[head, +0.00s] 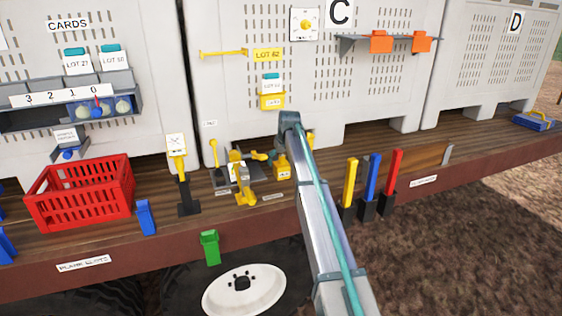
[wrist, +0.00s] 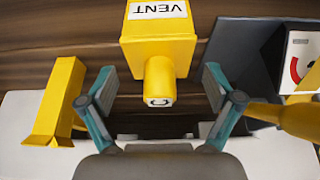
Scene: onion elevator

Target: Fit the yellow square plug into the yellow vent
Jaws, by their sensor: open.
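A yellow box labelled VENT (wrist: 158,40) is at the top centre of the wrist view, on the wooden deck. A short yellow cylinder with a dark mark on its end (wrist: 160,84) projects from it toward me; I cannot tell whether it is a separate part. A square-sided yellow piece (wrist: 58,100) stands apart at the left; I cannot tell surely whether it is the plug. My gripper (wrist: 158,88) is open, its teal fingers on either side of the cylinder, with visible gaps and nothing held. In the head view my arm partly hides the yellow parts (head: 282,168).
A dark base with a marked card (wrist: 300,55) and a rounded yellow handle (wrist: 292,118) lies close right of my gripper. The head view shows a red crate (head: 80,192), yellow, blue and red posts (head: 372,178), and large pale bins (head: 390,90) behind the deck.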

